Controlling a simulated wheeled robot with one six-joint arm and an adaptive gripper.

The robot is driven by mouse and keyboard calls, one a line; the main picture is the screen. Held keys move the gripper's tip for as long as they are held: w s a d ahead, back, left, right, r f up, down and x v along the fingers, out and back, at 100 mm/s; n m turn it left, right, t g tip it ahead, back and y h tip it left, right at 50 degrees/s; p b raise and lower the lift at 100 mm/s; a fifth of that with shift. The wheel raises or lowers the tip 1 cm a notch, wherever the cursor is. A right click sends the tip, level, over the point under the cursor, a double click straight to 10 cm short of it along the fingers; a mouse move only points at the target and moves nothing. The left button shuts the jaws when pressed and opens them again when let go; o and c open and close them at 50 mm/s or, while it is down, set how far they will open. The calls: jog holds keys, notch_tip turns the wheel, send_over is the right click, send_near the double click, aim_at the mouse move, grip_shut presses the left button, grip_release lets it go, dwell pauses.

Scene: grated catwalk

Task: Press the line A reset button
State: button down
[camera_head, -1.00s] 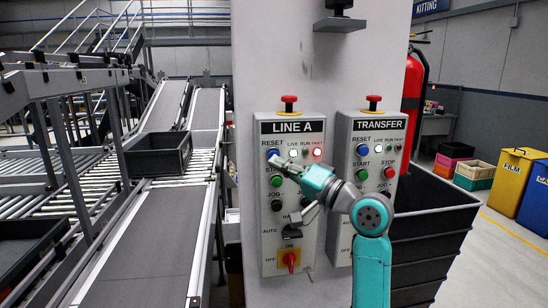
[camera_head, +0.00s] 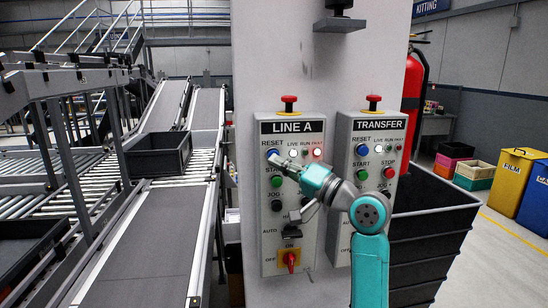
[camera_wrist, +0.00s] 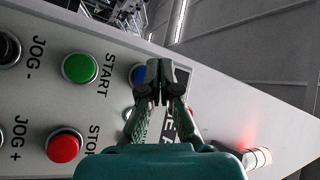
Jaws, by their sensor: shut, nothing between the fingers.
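The LINE A panel (camera_head: 268,225) is a pale box on a grey column. Its blue RESET button (camera_head: 272,153) is at the top left, above the green START button (camera_head: 276,181). My gripper (camera_head: 274,161) is shut and empty, its tips right at the lower edge of the blue button. In the wrist view the shut fingertips (camera_wrist: 162,84) overlap the blue button (camera_wrist: 138,74) and hide part of it. I cannot tell whether they touch it. The red FAULT lamp (camera_head: 317,153) glows, and a white lamp (camera_head: 293,153) beside it is lit.
The TRANSFER panel (camera_head: 345,240), with its own blue button (camera_head: 362,150), is close on the right, partly behind my arm. A red emergency stop (camera_head: 289,99) tops the LINE A panel. Conveyors with a dark crate (camera_head: 158,160) run on the left. Stacked dark bins (camera_head: 430,250) stand at right.

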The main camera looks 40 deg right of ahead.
jog(key=shift+w, duration=0.1)
dwell(0.6)
jog(key=shift+w+d, duration=0.2)
jog(key=shift+w, duration=0.05)
jog(key=shift+w+d, duration=0.45)
jog(key=shift+w, duration=0.2)
dwell(1.2)
dwell(0.4)
jog(key=shift+s+a, duration=0.35)
jog(key=shift+s, duration=0.2)
jog(key=shift+s+a, duration=0.3)
jog(key=shift+s, duration=0.2)
jog(key=shift+s+a, duration=0.7)
jog(key=shift+s, duration=0.35)
jog(key=shift+s+a, duration=0.7)
jog(key=shift+s, duration=0.3)
